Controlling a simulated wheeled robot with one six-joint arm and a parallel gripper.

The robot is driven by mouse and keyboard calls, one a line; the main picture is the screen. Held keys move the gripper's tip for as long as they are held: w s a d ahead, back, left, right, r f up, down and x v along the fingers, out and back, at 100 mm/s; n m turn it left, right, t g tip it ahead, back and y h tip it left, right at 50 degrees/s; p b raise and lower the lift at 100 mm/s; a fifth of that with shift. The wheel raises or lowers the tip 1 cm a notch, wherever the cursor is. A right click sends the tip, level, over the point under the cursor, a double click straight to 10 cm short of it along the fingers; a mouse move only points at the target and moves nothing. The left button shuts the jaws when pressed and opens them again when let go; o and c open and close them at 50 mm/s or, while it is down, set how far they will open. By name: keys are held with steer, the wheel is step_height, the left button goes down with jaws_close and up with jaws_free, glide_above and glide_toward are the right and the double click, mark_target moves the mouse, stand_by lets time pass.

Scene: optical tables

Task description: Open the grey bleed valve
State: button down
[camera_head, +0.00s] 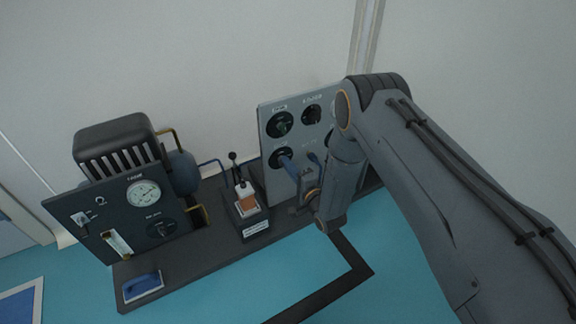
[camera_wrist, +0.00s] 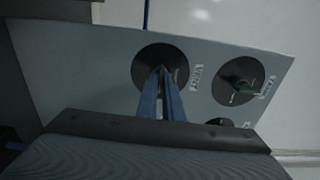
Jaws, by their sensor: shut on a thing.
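A grey upright panel (camera_head: 270,185) carries several dark round dials with valve handles. My gripper (camera_head: 285,159) reaches its lower left dial (camera_head: 275,152). In the wrist view the two blue fingers (camera_wrist: 163,72) are close together, pointing at the middle of a dark dial (camera_wrist: 145,70). They are shut on the small valve handle there, which they mostly hide. Its colour and turn angle cannot be made out.
A dark gauge unit (camera_head: 90,205) stands left, with a small joystick box (camera_head: 247,222) between. My arm covers the panel's right side.

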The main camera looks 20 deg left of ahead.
steer(key=c, duration=1.9)
jaws_free()
steer(key=shift+p+v, duration=1.15)
steer(key=shift+v, duration=2.85)
